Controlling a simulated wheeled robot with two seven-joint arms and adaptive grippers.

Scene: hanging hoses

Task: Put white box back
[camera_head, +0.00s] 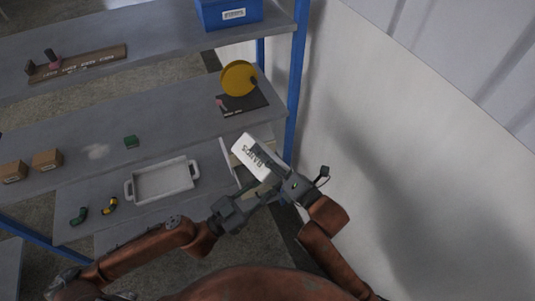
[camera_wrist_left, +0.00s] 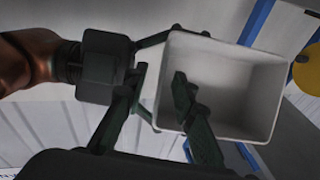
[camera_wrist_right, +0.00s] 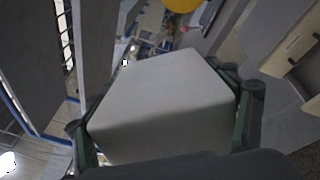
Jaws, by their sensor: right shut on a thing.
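The white box (camera_head: 250,157), labelled in dark letters, is held tilted in the air near the shelf's right end. My right gripper (camera_wrist_right: 165,125) is shut on it, with a finger on each side of the box (camera_wrist_right: 160,90) in the right wrist view. In the left wrist view the box (camera_wrist_left: 245,90) shows its open top and looks empty inside. My left gripper (camera_wrist_left: 160,90) is open close to the box, one finger overlapping its opening and the other outside its near wall. I cannot tell whether the left fingers touch it.
A white tray (camera_head: 128,191) and a green block (camera_head: 129,142) are on the shelves to the left. A yellow disc (camera_head: 239,77) stands on a dark plate behind the box. A blue post (camera_head: 297,75) and a pale wall (camera_head: 400,130) bound the right side.

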